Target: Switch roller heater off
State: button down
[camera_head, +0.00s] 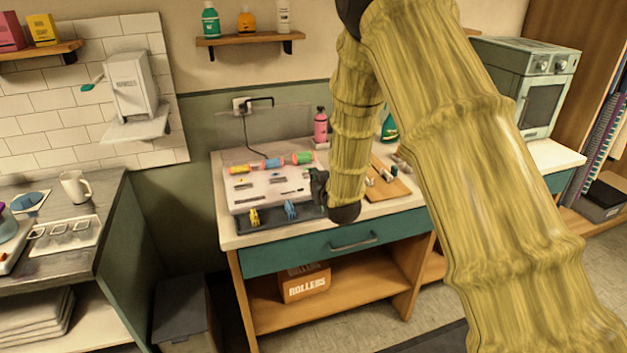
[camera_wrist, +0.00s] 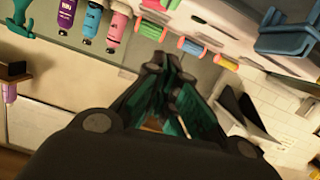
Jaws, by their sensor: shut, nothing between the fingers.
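The roller heater (camera_head: 240,203) is a pale box on the counter, with yellow, blue-and-pink and green rollers along its back and small dark details on top. I cannot make out which of these is its switch. In the wrist view, part of the heater (camera_wrist: 225,18) shows tilted at the top, with its coloured rollers. My gripper (camera_head: 316,180) is at the heater's right end; I cannot tell whether it touches. In the wrist view my gripper (camera_wrist: 168,66) has its dark green fingers closed together and empty, below the rollers.
A dark tray (camera_head: 270,222) with yellow and blue clips lies in front of the heater. A pink bottle (camera_head: 321,126) stands behind it. A wooden board (camera_head: 388,186) with small tools lies to the right. A cable runs to the wall socket (camera_head: 241,105).

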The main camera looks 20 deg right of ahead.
jog(key=shift+b+v, duration=0.5)
jog(key=shift+v, duration=2.4)
jog(key=shift+r, duration=0.1)
jog(key=s+f+m+g, duration=0.1)
jog(key=s+f+g, duration=0.3)
jog(key=s+f, duration=0.9)
jog(key=s+f+g, duration=0.4)
jog(key=s+f, duration=0.6)
jog(key=f, duration=0.6)
jog(key=s+a+f+g, duration=0.1)
jog(key=s+f+g, duration=0.2)
jog(key=s, duration=1.1)
jog(key=s+a+f+g, duration=0.1)
jog(key=s+f+g, duration=0.3)
jog(key=s+f, duration=0.4)
jog(key=s, duration=0.6)
jog(key=shift+s+a+f+m, duration=0.15)
jog(key=shift+s+f+m, duration=0.1)
jog(key=shift+s+m, duration=0.15)
jog(key=shift+w, duration=0.1)
